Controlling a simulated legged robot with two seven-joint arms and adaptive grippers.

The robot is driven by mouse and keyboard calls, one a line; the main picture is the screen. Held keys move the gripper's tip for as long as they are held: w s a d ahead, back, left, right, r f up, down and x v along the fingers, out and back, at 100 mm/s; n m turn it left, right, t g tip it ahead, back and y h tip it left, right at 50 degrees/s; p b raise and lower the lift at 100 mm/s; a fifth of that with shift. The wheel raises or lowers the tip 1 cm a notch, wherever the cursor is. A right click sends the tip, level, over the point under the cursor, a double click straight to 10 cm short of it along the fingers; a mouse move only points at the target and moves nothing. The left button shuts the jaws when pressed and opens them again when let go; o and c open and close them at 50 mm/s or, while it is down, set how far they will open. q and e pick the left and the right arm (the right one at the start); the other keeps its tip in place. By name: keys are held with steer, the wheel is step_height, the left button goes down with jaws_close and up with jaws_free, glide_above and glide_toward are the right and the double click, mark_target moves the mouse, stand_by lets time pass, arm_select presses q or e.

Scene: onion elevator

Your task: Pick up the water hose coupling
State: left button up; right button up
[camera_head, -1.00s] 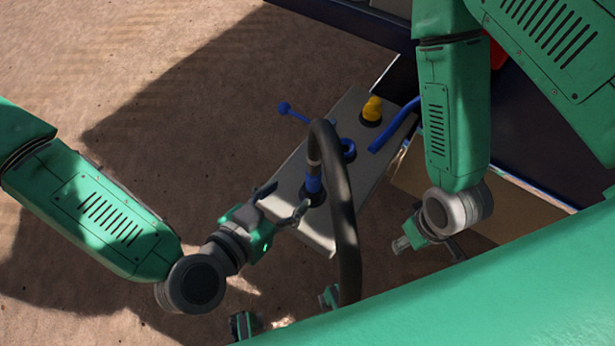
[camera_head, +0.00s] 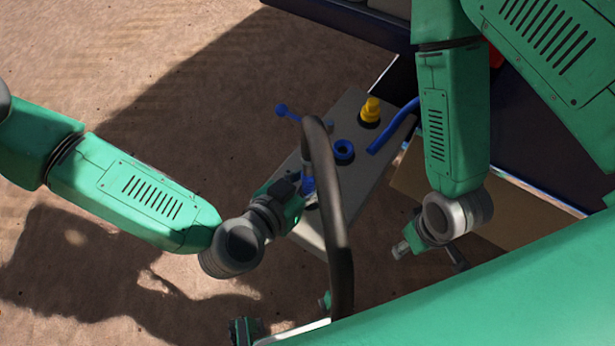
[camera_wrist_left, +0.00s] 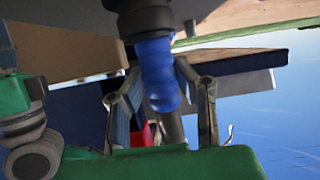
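The water hose coupling (camera_head: 308,184) is blue, with the dark hose above it, on the grey panel (camera_head: 358,184). My left gripper (camera_head: 305,194) is at the coupling, partly hidden behind the hose in the head view. In the left wrist view, the coupling (camera_wrist_left: 155,70) stands between the two fingers (camera_wrist_left: 158,82), close to both tips. I cannot tell whether the fingers touch it. My right gripper (camera_head: 410,238) hangs right of the panel, apart from the coupling; its fingers are too small to read.
The dark hose (camera_head: 332,215) arches up in front of the panel. The panel also bears a yellow fitting (camera_head: 371,108), a blue ring (camera_head: 344,150), a blue lever (camera_head: 282,110) and a blue pipe (camera_head: 393,127). Open ground lies to the left.

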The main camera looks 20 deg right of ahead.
arm_select(q)
steer(key=shift+d, duration=0.45)
jaws_close()
steer(key=shift+a, duration=0.1)
arm_select(e)
steer(key=shift+d+f, duration=0.15)
steer(key=shift+d, duration=0.25)
arm_select(q)
steer(key=shift+a, duration=0.1)
arm_select(e)
steer(key=shift+a, duration=0.1)
